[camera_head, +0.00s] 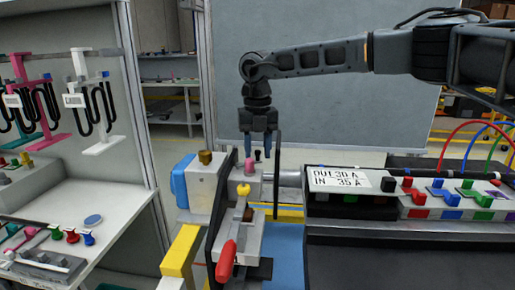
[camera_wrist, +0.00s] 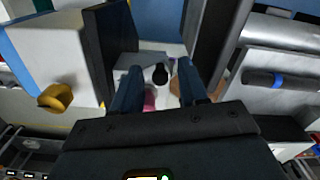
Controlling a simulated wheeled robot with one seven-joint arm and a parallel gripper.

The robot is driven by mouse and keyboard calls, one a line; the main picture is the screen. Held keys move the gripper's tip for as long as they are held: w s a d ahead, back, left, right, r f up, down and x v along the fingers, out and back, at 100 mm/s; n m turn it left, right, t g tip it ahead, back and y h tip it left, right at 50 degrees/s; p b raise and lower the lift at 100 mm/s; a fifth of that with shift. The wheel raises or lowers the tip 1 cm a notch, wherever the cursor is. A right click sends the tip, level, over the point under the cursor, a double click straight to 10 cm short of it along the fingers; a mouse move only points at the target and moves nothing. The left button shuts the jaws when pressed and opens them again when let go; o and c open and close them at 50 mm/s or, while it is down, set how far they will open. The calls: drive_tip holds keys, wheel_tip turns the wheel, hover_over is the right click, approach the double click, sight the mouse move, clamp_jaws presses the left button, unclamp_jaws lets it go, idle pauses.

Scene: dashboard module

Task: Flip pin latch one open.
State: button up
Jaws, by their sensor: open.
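My gripper (camera_head: 257,150) points down over the fixture in the middle of the head view, with its fingers apart. In the wrist view, a small black-tipped pin (camera_wrist: 160,74) shows between the two fingers, with a visible gap on both sides. A pink knob (camera_head: 249,166) stands just below and left of the fingers; it also shows partly behind the left finger in the wrist view (camera_wrist: 150,99). No label shows which part is pin latch one, and I cannot tell whether any latch is open.
A yellow-knobbed part (camera_head: 243,192) and a red handle (camera_head: 226,262) sit in front. Dark upright plates stand beside my fingers. A grey block (camera_head: 203,187) with a brown knob is at left. A labelled panel (camera_head: 340,180) with colored switches is at right.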

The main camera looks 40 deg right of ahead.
clamp_jaws()
idle(0.4)
drive_tip(key=shift+w+d+n, duration=0.1)
drive_tip(key=shift+w+n, duration=0.4)
drive_tip(key=shift+n, duration=0.5)
drive_tip(key=shift+w+d+n, duration=0.1)
drive_tip(key=shift+w+n, duration=0.35)
drive_tip(key=shift+n, duration=0.55)
unclamp_jaws()
wheel_tip(320, 180, up, 8)
drive_tip(key=b, duration=0.1)
drive_tip(key=shift+f, duration=0.15)
